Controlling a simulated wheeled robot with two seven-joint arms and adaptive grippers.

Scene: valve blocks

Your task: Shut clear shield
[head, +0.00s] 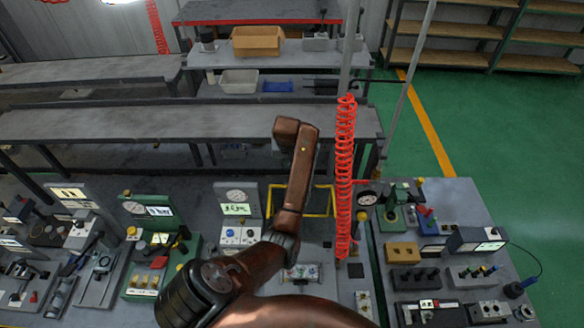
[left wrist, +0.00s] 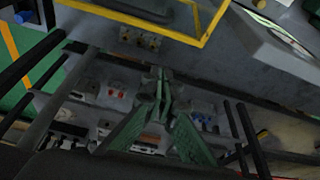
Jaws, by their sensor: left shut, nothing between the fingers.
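The clear shield (head: 319,215) has a yellow frame and stands raised over the bench behind my brown left arm, which hides part of it. In the left wrist view the yellow frame of the clear shield (left wrist: 203,40) crosses the top, with the pane see-through. My left gripper (left wrist: 160,76) is in the left wrist view, its fingers together and empty, apart from the frame in the picture. I cannot make out its fingertips in the head view. My right gripper is not in view.
A red coiled hose (head: 345,170) hangs just right of the shield. A gauge panel (head: 238,209) stands to its left, and a green device (head: 145,228) further left. Several blocks and valves crowd the right bench (head: 460,196). The green floor at the right is clear.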

